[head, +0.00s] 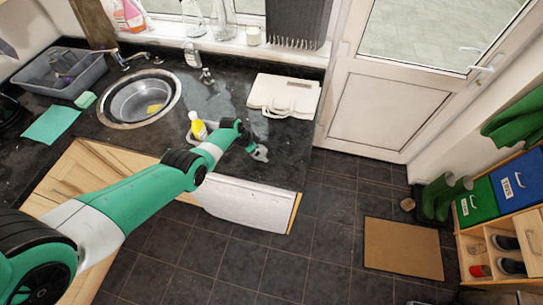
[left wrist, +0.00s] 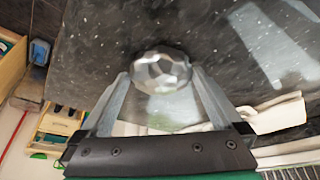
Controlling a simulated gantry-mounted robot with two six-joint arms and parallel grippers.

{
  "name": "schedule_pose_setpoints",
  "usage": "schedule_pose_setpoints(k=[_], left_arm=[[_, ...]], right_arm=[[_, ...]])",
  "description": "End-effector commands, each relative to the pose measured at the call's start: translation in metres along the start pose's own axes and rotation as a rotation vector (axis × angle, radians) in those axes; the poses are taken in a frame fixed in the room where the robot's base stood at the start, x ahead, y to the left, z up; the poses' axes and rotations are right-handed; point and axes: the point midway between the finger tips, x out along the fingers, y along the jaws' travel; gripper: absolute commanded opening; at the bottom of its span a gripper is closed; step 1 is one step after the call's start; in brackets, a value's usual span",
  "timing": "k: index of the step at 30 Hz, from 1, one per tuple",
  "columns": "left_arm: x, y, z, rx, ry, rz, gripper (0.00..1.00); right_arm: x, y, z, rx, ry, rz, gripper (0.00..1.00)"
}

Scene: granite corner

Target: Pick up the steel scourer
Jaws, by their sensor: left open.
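The steel scourer (left wrist: 162,70) is a faceted, shiny grey lump on the dark speckled worktop in the left wrist view. My left gripper (left wrist: 159,78) is open, with one fingertip to each side of the scourer's near part. I cannot tell whether either finger touches it. In the head view my left gripper (head: 261,154) is low over the right end of the worktop (head: 278,170), near its front edge. There I cannot pick out the scourer from the grey fingers. My right gripper is not in view.
A yellow bottle (head: 198,127) stands just left of my left wrist. A folded cream cloth bag (head: 284,96) lies behind the gripper. The sink (head: 140,98), a teal cloth (head: 51,125) and a grey basin (head: 60,75) are farther left. The worktop's right edge is close.

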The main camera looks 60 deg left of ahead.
Motion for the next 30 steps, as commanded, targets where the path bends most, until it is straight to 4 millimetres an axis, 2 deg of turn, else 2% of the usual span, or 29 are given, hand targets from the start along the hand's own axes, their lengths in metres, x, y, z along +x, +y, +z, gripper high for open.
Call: schedule_pose_setpoints(k=[7, 18, 30], left_arm=[[0.0012, -0.0004, 0.0000, 0.000, 0.000, 0.000, 1.00], [0.0013, 0.0000, -0.0001, 0.000, 0.000, 0.000, 0.33], [-0.0047, 0.0032, -0.0062, 0.007, 0.001, 0.003, 0.33]], right_arm=[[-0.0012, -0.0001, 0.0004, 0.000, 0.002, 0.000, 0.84], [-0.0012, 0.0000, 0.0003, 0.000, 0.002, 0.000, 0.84], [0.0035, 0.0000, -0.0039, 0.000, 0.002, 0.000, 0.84]])
